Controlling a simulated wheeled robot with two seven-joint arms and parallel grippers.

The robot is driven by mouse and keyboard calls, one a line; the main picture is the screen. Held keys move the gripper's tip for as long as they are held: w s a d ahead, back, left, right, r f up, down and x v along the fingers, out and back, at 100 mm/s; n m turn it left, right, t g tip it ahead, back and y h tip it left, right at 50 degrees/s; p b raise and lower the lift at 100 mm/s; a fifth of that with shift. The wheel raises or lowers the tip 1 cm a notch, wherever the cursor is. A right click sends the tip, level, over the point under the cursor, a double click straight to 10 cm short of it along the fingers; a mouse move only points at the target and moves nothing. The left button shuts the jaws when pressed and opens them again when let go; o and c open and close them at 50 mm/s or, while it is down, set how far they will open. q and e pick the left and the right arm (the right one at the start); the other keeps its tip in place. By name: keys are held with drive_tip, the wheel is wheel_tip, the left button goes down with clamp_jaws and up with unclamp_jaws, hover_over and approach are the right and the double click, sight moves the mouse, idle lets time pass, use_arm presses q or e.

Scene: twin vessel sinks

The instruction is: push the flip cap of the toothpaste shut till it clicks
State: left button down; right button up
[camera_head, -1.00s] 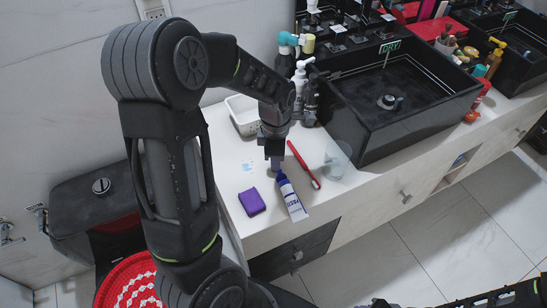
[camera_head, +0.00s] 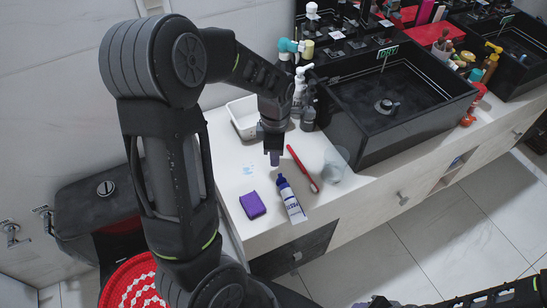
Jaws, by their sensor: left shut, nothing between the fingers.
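The toothpaste tube (camera_head: 292,204), white with blue, lies on the white counter near its front edge. Its dark blue cap end (camera_head: 281,182) points back toward my left gripper. The cap is too small to tell whether it is open or shut. My left gripper (camera_head: 275,160) points down, shut and empty, a little behind and above the cap, with a small gap between them. Part of my right arm and possibly its gripper (camera_head: 378,302) show at the bottom edge, away from the counter; its jaws cannot be made out.
A red toothbrush (camera_head: 303,168) lies right of my left gripper, beside a clear cup (camera_head: 335,164). A purple sponge (camera_head: 252,205) lies left of the tube. A white basket (camera_head: 241,118) and bottles (camera_head: 300,92) stand behind. The black sink (camera_head: 345,135) bounds the right.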

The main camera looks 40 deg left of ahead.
use_arm(q)
wheel_tip(320, 180, up, 4)
drive_tip(key=p, duration=0.3)
drive_tip(key=shift+r, duration=0.2)
idle(0.5)
